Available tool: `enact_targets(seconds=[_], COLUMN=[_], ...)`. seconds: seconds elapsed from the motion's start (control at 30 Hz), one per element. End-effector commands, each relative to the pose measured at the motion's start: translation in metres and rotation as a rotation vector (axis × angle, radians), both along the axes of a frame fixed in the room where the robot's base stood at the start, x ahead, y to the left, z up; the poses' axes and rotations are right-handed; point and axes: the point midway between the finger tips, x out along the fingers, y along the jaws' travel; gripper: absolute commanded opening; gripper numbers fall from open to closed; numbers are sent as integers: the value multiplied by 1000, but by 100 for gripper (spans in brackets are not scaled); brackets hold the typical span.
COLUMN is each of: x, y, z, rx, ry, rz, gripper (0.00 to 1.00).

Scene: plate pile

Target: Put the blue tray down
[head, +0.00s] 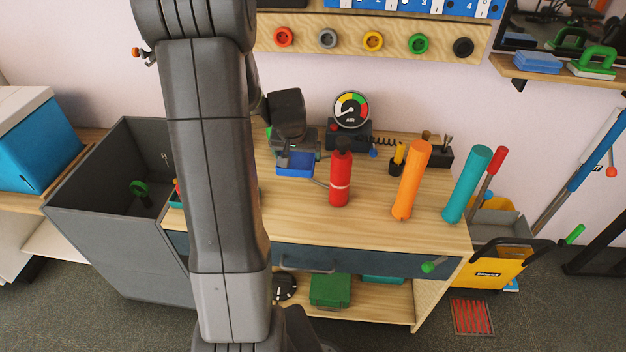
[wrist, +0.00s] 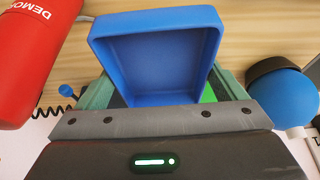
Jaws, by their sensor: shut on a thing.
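The blue tray (head: 295,168) is at my gripper (head: 297,152) over the back middle of the wooden bench (head: 375,225). In the wrist view the tray (wrist: 157,55) is a hollow, square-rimmed box with its open side in view. The grey-green fingers of my gripper (wrist: 160,95) are on either side of its near end, shut on it. I cannot tell whether its underside touches the bench. A bit of green shows beside the tray in the wrist view; most of what it belongs to is hidden.
A red bottle (head: 340,185) stands close right of the tray and shows in the wrist view (wrist: 35,50). A gauge (head: 351,108) stands behind. Orange (head: 411,180) and teal (head: 466,185) cylinders stand farther right. A blue round thing (wrist: 285,97) is near the gripper. The bench front is clear.

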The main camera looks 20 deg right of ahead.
Motion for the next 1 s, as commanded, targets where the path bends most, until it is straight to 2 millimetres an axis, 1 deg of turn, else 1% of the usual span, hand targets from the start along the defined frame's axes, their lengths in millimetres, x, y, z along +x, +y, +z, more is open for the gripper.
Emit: enact_targets(seconds=[0.03,0.1,0.2,0.43,0.6,0.67,0.87,1.0], x=[-1,-1,-1,0,0,0,0,0], y=[0,0,0,0,0,0,0,0], z=[-14,-28,-43,-61,-87,-90,-89,-93], rx=[2,2,2,1,1,1,0,0], ry=[5,5,4,3,3,2,0,0], rz=[0,1,1,1,1,1,1,1], gripper=[67,67,67,67,67,67,67,67])
